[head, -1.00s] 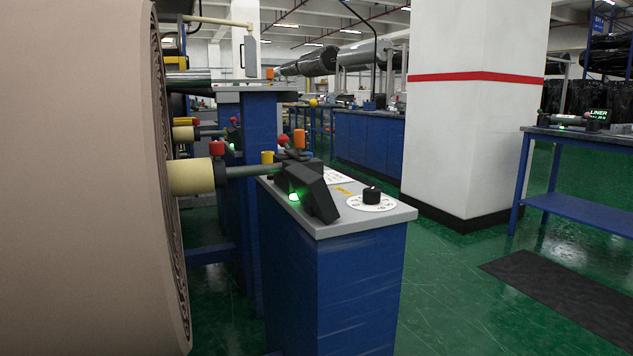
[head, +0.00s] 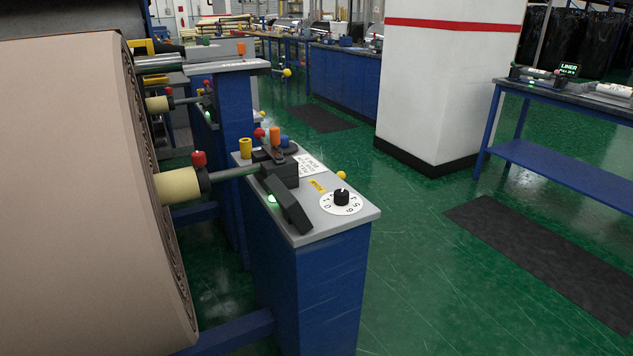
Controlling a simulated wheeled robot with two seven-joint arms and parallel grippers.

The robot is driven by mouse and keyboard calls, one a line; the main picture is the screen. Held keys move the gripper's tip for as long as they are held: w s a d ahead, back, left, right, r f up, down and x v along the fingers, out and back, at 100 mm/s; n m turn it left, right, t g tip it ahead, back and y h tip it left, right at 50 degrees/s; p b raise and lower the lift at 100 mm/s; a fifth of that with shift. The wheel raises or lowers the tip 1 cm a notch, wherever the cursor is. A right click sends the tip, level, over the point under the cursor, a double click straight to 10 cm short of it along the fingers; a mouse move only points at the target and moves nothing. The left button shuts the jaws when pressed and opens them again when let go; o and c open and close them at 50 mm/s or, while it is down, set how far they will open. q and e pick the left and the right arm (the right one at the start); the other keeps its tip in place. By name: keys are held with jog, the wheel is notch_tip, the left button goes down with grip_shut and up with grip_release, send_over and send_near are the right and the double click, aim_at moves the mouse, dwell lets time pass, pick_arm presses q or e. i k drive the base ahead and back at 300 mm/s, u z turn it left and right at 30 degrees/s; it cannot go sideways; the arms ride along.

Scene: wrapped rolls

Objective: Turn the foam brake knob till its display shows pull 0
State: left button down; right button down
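A black knob (head: 341,196) stands on a round white dial (head: 341,207) with marks around it, on the grey top of a blue stand. A small yellow label (head: 317,186) lies beside it, too small to read. A black slanted box (head: 289,206) on the same stand faces away to the left, with a green glow at its edge; any reading on it is hidden. I cannot tell from the label that this is the foam brake. Neither gripper is in view.
A large beige roll (head: 75,190) fills the left, on a shaft borne by the blue stand (head: 315,290). A white pillar (head: 440,90) stands behind. At right, a blue table (head: 560,165) carries a small lit display reading LINER (head: 569,69). Green floor right of the stand is open.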

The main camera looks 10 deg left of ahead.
aim_at(342, 196)
jog(key=z, duration=1.3)
jog(key=i, duration=2.2)
jog(key=u, duration=3.5)
jog(key=i, duration=0.5)
jog(key=u, duration=0.15)
jog(key=k, duration=0.45)
jog(key=z, duration=0.55)
jog(key=i, duration=0.3)
jog(key=u, duration=1.15)
